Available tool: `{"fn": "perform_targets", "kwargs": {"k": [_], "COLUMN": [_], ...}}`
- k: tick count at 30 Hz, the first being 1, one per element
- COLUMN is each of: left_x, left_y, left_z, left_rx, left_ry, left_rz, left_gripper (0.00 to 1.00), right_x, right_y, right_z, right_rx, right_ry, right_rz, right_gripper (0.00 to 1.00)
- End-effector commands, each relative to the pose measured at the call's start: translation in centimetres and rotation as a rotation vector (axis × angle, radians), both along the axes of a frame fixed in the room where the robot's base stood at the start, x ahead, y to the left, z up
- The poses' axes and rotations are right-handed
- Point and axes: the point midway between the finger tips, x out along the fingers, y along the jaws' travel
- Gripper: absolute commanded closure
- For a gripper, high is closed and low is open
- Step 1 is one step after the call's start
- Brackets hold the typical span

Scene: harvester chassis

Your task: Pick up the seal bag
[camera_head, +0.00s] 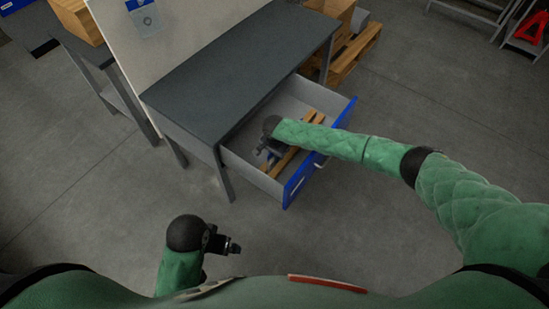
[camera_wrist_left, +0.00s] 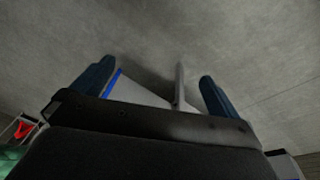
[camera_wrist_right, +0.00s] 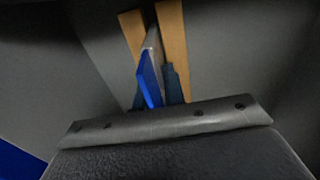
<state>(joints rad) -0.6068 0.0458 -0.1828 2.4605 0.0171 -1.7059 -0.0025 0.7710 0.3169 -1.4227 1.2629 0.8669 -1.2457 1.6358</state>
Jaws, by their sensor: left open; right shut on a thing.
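The right gripper (camera_head: 265,152) is down inside the open drawer, partly hidden by its own wrist. In the right wrist view its fingers are shut on a thin blue and pale-grey flat thing (camera_wrist_right: 149,80), seen nearly edge-on; it appears to be the seal bag. It stands up between the fingers, over or beside wooden strips. In the head view, the held thing is too small and covered to make out. My left gripper (camera_head: 234,247) is open and empty above the floor, in front of the bench; its spread fingers show in the left wrist view (camera_wrist_left: 156,75).
The drawer (camera_head: 345,113) has a blue front and hangs open under a dark-topped bench (camera_head: 240,70). Wooden strips (camera_head: 282,163) lie in it. A pale board (camera_head: 190,30) with a blue-and-grey sheet (camera_head: 147,20) stands behind. A pallet (camera_head: 355,52) is behind right. Floor in front is clear.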

Motion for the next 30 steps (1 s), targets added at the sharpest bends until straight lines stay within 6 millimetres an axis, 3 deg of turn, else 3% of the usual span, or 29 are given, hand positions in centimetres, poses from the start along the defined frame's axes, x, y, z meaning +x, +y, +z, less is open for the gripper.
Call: {"fn": "perform_targets", "kwargs": {"k": [7, 19, 24, 30], "left_x": [0.5, 1.2, 1.5, 1.6], "left_y": [-0.6, -2.7, -3.0, -3.3], "left_z": [-1.1, -3.6, -4.1, -4.1], "left_rx": [-0.017, -0.058, -0.067, -0.073], "left_ry": [-0.025, -0.066, -0.080, -0.095], "left_rz": [-0.006, -0.029, -0.034, -0.040], "left_gripper": [0.00, 0.00, 0.00, 0.00], "right_x": [0.0, 1.2, 1.5, 1.6], "right_y": [0.0, -8.2, -10.4, -11.4], "right_z": [3.6, 8.4, 9.8, 10.5], "right_rx": [0.002, -0.001, -0.001, -0.001], "right_ry": [-0.002, -0.002, -0.001, 0.001], "right_rz": [0.000, -0.001, -0.001, 0.001], "right_gripper": [1.00, 1.00, 1.00, 1.00]}}
